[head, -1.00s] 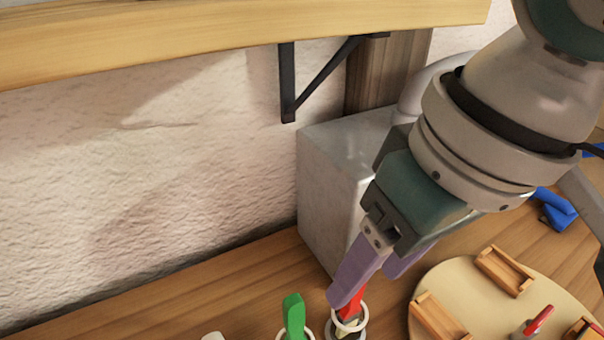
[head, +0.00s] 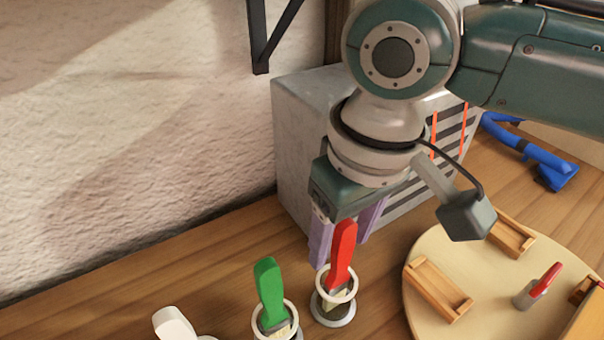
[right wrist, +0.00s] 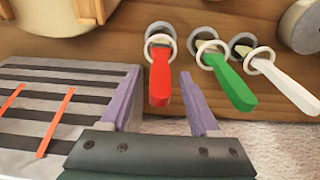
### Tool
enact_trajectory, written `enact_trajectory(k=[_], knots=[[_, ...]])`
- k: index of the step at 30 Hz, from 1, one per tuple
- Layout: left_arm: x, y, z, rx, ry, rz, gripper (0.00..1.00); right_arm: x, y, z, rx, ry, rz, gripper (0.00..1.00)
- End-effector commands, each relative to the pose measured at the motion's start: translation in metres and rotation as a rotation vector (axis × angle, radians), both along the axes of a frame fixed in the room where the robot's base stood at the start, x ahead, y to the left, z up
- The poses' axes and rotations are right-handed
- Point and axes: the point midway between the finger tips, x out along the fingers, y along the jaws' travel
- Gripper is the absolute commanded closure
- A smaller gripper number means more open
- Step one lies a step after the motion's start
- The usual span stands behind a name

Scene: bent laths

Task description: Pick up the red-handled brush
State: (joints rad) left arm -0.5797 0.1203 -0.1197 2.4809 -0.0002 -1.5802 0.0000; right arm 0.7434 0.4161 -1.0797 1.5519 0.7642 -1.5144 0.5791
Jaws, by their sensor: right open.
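The red-handled brush (head: 342,250) stands handle up in a ring holder (head: 337,285) on the wooden bench, tilted slightly. Its lower part is partly hidden by the ring. My right gripper (head: 345,248) is open, with its purple fingers behind the red handle in the head view. In the right wrist view, the red handle (right wrist: 159,78) shows between the two spread fingertips (right wrist: 158,86), a little beyond them or level with them; I cannot tell if they touch it. My left gripper is not in view.
A green-handled brush (head: 270,290) stands in a holder to the left, with a white-handled one (head: 176,327) beyond it. A grey slatted box (head: 300,135) stands behind my gripper. A round board (head: 425,318) with wooden blocks lies to the right.

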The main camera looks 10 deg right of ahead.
Motion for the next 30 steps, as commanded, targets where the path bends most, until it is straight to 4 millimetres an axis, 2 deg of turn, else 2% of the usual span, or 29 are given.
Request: enact_trajectory(k=[3, 9, 25, 30], knots=[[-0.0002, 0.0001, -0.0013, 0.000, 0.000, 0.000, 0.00, 0.0007, -0.0001, -0.0079, -0.001, -0.001, 0.001, 0.38], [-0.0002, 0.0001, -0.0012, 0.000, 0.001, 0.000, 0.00, 0.0009, 0.0000, -0.0078, -0.001, -0.001, 0.001, 0.39], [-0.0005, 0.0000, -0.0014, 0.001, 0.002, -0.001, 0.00, 0.0009, 0.0000, -0.0073, -0.001, -0.001, 0.001, 0.98], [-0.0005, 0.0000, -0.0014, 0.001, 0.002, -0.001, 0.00, 0.0010, 0.0001, -0.0072, 0.000, -0.002, 0.001, 1.00]])
